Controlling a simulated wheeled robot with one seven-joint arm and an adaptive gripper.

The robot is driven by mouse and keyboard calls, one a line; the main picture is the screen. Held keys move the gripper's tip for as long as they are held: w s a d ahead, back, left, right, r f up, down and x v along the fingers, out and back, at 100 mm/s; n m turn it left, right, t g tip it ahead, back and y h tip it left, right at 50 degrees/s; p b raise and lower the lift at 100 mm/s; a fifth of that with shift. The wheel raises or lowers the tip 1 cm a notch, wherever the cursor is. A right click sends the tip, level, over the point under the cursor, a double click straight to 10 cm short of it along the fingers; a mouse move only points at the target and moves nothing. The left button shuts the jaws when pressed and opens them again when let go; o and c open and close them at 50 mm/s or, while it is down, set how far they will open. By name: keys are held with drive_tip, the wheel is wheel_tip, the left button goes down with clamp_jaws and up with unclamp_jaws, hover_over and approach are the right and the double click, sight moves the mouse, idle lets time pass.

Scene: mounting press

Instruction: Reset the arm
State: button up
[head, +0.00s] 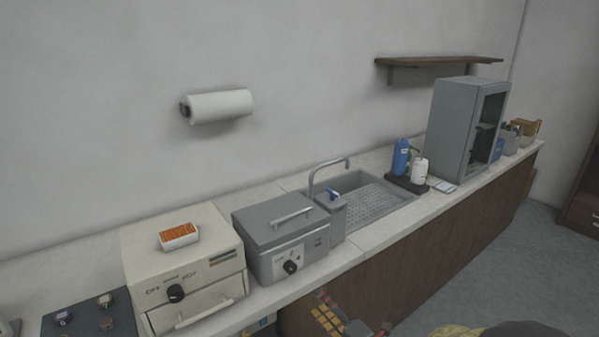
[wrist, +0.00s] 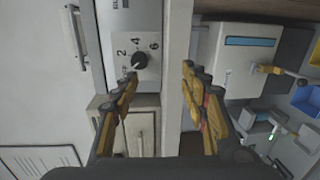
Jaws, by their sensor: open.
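My gripper (wrist: 160,100) is open in the wrist view, its two yellow and black fingers spread apart with nothing between them. The counter's front edge and a grey appliance with a numbered dial (wrist: 139,61) lie beyond the fingers. In the head view part of my gripper (head: 345,322) shows at the bottom edge, in front of the counter. The grey lidded appliance (head: 283,222) stands on the counter, its lid down. The cream box (head: 185,262) with a dial and a front handle stands left of it.
The counter also bears a sink (head: 365,202), a blue bottle (head: 400,157), a white bottle (head: 419,171) and a grey cabinet (head: 455,130). A white tray of orange pieces (head: 178,236) sits on the cream box. The floor (head: 500,270) at the right is clear.

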drive_tip(key=d+f+m+g+h, duration=0.25)
drive_tip(key=d+f+m, duration=0.2)
drive_tip(key=f, duration=0.35)
drive_tip(key=s+d+m+g+h+p, duration=0.1)
drive_tip(key=s+d+m+g+h, duration=0.5)
drive_tip(key=s+d+m, duration=0.5)
drive_tip(key=s+a+r+m+g+h+p, duration=0.1)
drive_tip(key=s+r+m+g+p, duration=0.2)
drive_tip(key=s+r+m, duration=0.95)
drive_tip(key=s+a+r+n+t+p, duration=0.1)
drive_tip(key=s+r, duration=0.1)
drive_tip(key=r, duration=0.6)
drive_tip(key=s+a+r+n+t+p, duration=0.1)
drive_tip(key=s+r+t+p, duration=0.1)
drive_tip(key=r, duration=0.7)
drive_tip(key=shift+s+a+r+n, duration=0.2)
drive_tip(key=shift+s+r+n, duration=0.1)
drive_tip(key=shift+s+n, duration=0.15)
drive_tip(key=shift+y, duration=0.25)
drive_tip(key=shift+c, duration=0.5)
